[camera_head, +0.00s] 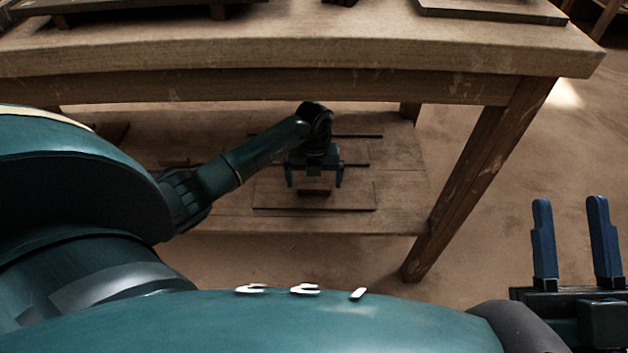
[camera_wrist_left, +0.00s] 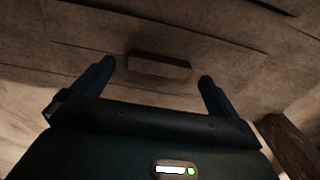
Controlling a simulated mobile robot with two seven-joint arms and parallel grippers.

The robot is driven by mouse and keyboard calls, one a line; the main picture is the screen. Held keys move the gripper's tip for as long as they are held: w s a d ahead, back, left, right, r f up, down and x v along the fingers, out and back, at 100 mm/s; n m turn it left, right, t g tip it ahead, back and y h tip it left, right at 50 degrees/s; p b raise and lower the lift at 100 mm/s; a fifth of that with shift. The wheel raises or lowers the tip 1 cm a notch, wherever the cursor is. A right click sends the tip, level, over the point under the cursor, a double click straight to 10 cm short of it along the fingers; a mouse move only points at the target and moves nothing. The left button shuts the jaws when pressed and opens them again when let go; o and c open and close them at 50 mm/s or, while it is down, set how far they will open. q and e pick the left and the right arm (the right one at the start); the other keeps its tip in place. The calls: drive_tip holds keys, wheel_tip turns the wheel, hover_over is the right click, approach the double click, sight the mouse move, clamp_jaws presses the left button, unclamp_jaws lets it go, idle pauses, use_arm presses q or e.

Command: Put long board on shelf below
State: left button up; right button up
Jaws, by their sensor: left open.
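My left gripper (camera_head: 314,184) is open under the table, over the lower shelf (camera_head: 400,215). A thin flat board (camera_head: 350,196) lies on the shelf under it, with a small wooden block (camera_head: 314,187) on top. In the left wrist view the block (camera_wrist_left: 158,67) lies ahead of and between the spread fingers of the left gripper (camera_wrist_left: 153,82), apart from both. I cannot tell whether this board is the long board. My right gripper (camera_head: 573,235) is open and empty at the right, away from the table.
The tabletop (camera_head: 290,45) overhangs the left arm. A table leg (camera_head: 485,165) stands right of the left gripper. More thin boards (camera_head: 355,152) lie farther back on the shelf. A flat board (camera_head: 492,10) is at the tabletop's far right.

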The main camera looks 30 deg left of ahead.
sight(314, 187)
use_arm(q)
wheel_tip(314, 187, up, 10)
drive_tip(key=p, duration=0.4)
use_arm(e)
drive_tip(key=f+m+g+h, duration=0.1)
drive_tip(key=f, duration=0.1)
drive_tip(key=s+f+m+g+h, duration=0.1)
drive_tip(key=f+m+h, duration=0.1)
drive_tip(key=shift+s+a, duration=0.1)
drive_tip(key=shift+a, duration=0.05)
use_arm(q)
drive_tip(key=shift+f, duration=0.1)
use_arm(e)
drive_tip(key=shift+h, duration=0.4)
